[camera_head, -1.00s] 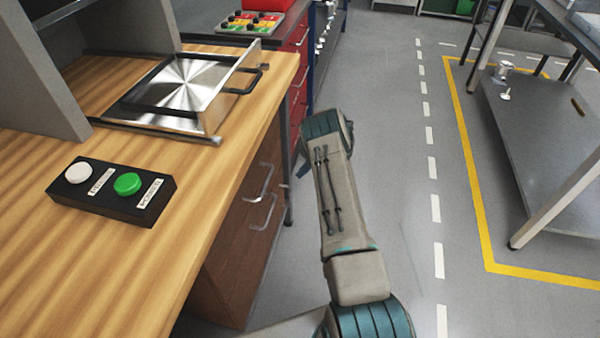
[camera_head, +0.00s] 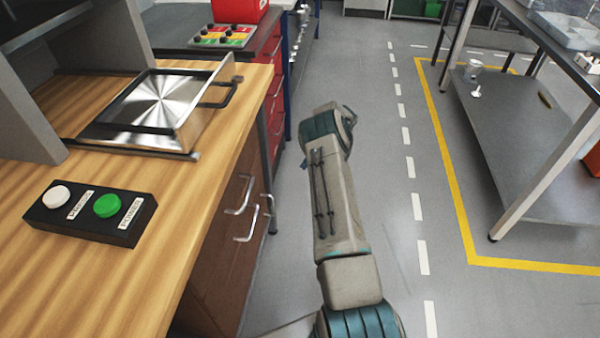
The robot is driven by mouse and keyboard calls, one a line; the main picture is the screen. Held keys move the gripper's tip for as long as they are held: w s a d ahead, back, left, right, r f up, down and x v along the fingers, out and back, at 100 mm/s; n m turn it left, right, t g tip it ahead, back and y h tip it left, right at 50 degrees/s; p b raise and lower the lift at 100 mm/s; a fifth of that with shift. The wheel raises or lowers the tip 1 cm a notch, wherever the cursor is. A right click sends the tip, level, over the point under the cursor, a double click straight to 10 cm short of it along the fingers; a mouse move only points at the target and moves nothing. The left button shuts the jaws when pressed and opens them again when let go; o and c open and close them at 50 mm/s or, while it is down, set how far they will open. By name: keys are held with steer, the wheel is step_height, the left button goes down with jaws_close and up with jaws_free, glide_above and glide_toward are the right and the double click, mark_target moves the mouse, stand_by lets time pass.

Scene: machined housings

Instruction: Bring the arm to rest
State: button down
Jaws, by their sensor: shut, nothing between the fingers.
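My arm (camera_head: 338,205) shows in the head view, right of the wooden bench and above the grey floor. Its grey link with teal joints runs from the bottom edge up to an elbow-like joint near the middle. My gripper is not in view, so neither its fingers nor anything near them can be seen.
The wooden bench (camera_head: 60,285) at left carries a black button box (camera_head: 92,212) with white and green buttons, and a metal drawer-like tray (camera_head: 150,103). A metal table (camera_head: 535,150) stands at right. The floor between is clear.

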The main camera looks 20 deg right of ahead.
steer(key=w+r+m+t+h+p, duration=0.1)
steer(key=w+r+m+t+p, duration=0.3)
steer(key=r, duration=0.9)
steer(key=w+r+m+t+h+p, duration=0.15)
steer(key=w+r+t, duration=0.45)
steer(key=r, duration=0.8)
steer(key=s+r+m+t+h+p, duration=0.35)
steer(key=r+m+h, duration=0.45)
steer(key=r, duration=1.1)
steer(key=s+a+r+m+g+p, duration=0.2)
steer(key=s+r+m, duration=0.15)
steer(key=s, duration=0.35)
steer(key=s+a+r+m+g+p, duration=0.2)
steer(key=s+a+r+m, duration=0.15)
steer(key=s, duration=0.35)
steer(key=s+a+f+m+g+y+p, duration=0.1)
steer(key=s+a, duration=0.6)
steer(key=s, duration=0.8)
steer(key=s+a+f+m+g+y+p, duration=0.2)
steer(key=s+a+m+g+p, duration=0.2)
steer(key=s, duration=1)
steer(key=a+g, duration=0.2)
steer(key=a, duration=0.1)
steer(key=shift+s+a+f, duration=0.2)
steer(key=shift+s+f, duration=0.15)
steer(key=shift+f, duration=0.05)
steer(key=c, duration=2.1)
jaws_free()
steer(key=shift+g, duration=0.25)
steer(key=shift+c, duration=0.2)
